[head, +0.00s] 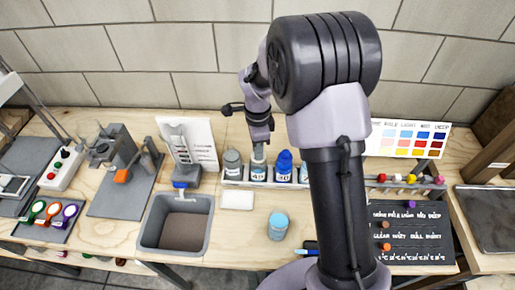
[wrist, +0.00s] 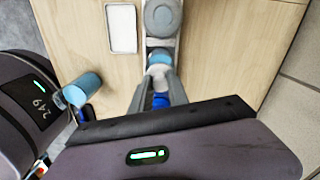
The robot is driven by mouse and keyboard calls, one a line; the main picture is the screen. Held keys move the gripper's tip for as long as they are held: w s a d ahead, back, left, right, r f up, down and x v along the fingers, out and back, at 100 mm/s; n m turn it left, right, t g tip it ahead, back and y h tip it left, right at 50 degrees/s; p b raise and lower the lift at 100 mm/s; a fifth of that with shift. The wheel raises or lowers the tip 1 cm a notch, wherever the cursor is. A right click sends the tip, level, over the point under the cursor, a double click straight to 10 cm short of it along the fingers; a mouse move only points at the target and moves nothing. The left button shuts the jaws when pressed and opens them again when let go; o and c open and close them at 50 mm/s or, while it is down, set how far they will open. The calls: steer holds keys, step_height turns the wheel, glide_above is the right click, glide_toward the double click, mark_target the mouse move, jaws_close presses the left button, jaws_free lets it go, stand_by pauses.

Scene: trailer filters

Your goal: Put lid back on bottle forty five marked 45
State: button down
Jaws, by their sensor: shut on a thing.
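My gripper (wrist: 159,78) points down over the bottle rack and is shut on a small pale piece, which looks like a white lid (wrist: 158,70). In the head view my gripper (head: 259,146) is right above a bottle (head: 259,171) in the rack. That bottle has a blue-and-white label with dark digits, too small to read surely as 45. A light blue surface (wrist: 158,56) shows just beyond the fingertips in the wrist view. I cannot tell whether the pale piece touches the bottle or is seated on it.
A grey-lidded bottle (head: 232,162) stands left of it and a blue-lidded bottle (head: 284,164) right of it, both close. A light blue-topped jar (head: 278,224) stands alone in front.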

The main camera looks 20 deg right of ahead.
steer(key=c, duration=0.7)
jaws_free()
steer(key=shift+r, duration=0.1)
steer(key=shift+r+p, duration=2.45)
steer(key=shift+r, duration=1)
steer(key=shift+c, duration=0.2)
jaws_close()
steer(key=shift+f, duration=0.1)
